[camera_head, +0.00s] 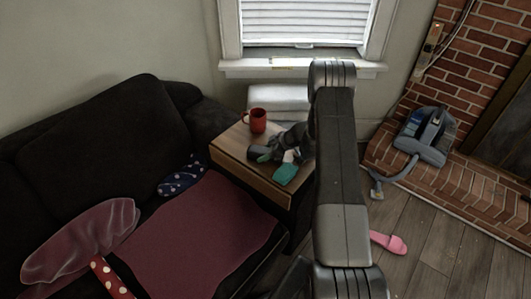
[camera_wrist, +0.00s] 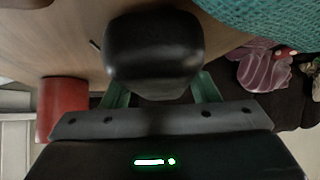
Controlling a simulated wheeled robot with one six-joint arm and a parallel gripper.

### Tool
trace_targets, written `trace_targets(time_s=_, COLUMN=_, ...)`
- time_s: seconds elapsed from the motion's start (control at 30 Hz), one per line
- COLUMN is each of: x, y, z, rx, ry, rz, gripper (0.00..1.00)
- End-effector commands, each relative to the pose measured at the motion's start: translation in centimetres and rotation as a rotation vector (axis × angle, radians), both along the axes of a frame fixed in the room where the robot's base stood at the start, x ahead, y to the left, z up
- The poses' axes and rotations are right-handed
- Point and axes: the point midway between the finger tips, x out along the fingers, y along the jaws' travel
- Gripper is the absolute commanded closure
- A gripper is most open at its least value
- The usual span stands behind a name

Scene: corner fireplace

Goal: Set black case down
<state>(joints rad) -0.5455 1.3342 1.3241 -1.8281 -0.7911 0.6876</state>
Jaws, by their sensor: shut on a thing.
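The black case (camera_wrist: 153,45) is a small, rounded, dark block between the green fingers of my gripper (camera_wrist: 160,88) in the wrist view. In the head view, my gripper (camera_head: 266,152) is over the wooden side table (camera_head: 238,158), with the dark case (camera_head: 253,153) at its tip. My gripper is shut on the case. The tabletop (camera_wrist: 65,40) lies behind the case in the wrist view. I cannot tell whether the case touches it. My arm hides the table's right side in the head view.
A red mug (camera_head: 258,121) stands at the table's back; the wrist view shows it too (camera_wrist: 62,108). A teal item (camera_head: 285,174) lies near the front edge. A dark sofa (camera_head: 100,130) adjoins the table at left. A pink slipper (camera_head: 388,242) lies on the floor.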

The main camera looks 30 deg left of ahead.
Motion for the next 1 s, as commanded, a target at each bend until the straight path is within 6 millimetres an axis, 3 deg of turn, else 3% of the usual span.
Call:
trace_targets(time_s=0.23, x=0.0, y=0.0, z=-0.3, rx=0.0, ry=0.001, rz=-0.001, gripper=0.7)
trace_targets(time_s=0.27, x=0.0, y=0.0, z=-0.3, rx=0.0, ry=0.0, rz=0.0, gripper=0.42)
trace_targets(time_s=0.37, x=0.0, y=0.0, z=-0.2, rx=0.0, ry=0.001, rz=-0.001, gripper=0.24)
trace_targets(time_s=0.7, x=0.0, y=0.0, z=0.3, rx=0.0, ry=0.0, rz=-0.001, gripper=0.24)
trace_targets(time_s=0.83, x=0.5, y=-1.2, z=1.3, rx=0.0, ry=0.0, rz=-0.004, gripper=0.24)
trace_targets(time_s=1.0, x=1.3, y=-3.7, z=3.9, rx=0.0, ry=-0.001, rz=-0.004, gripper=0.24)
